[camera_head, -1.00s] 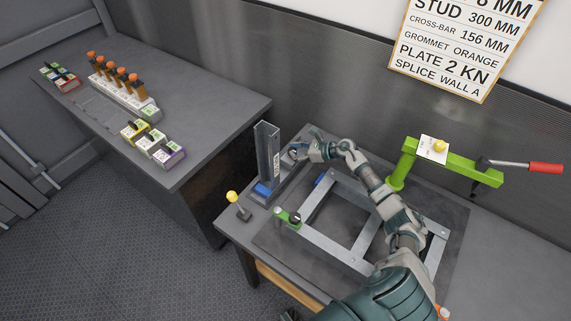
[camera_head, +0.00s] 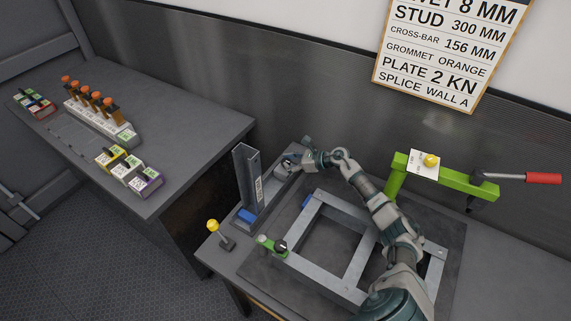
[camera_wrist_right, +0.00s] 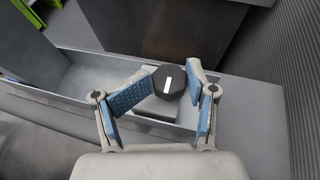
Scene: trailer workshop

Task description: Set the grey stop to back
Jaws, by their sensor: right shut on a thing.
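The grey stop (camera_wrist_right: 155,106) is a small grey block in a grey channel, topped by a black knob (camera_wrist_right: 169,83) with a white mark. My right gripper (camera_wrist_right: 172,84) has its blue-padded fingers on either side of the knob, shut on it. In the head view my right gripper (camera_head: 287,162) is at the channel (camera_head: 268,199), behind and right of an upright grey metal profile (camera_head: 246,177). My left gripper is not in view.
A square metal frame (camera_head: 310,264) lies on the bench beside the channel, under my right arm. A green clamp arm (camera_head: 447,175) with a red handle stands at the right. A yellow-knobbed lever (camera_head: 213,226) is at the front left. A side table (camera_head: 190,125) holds several small boxes.

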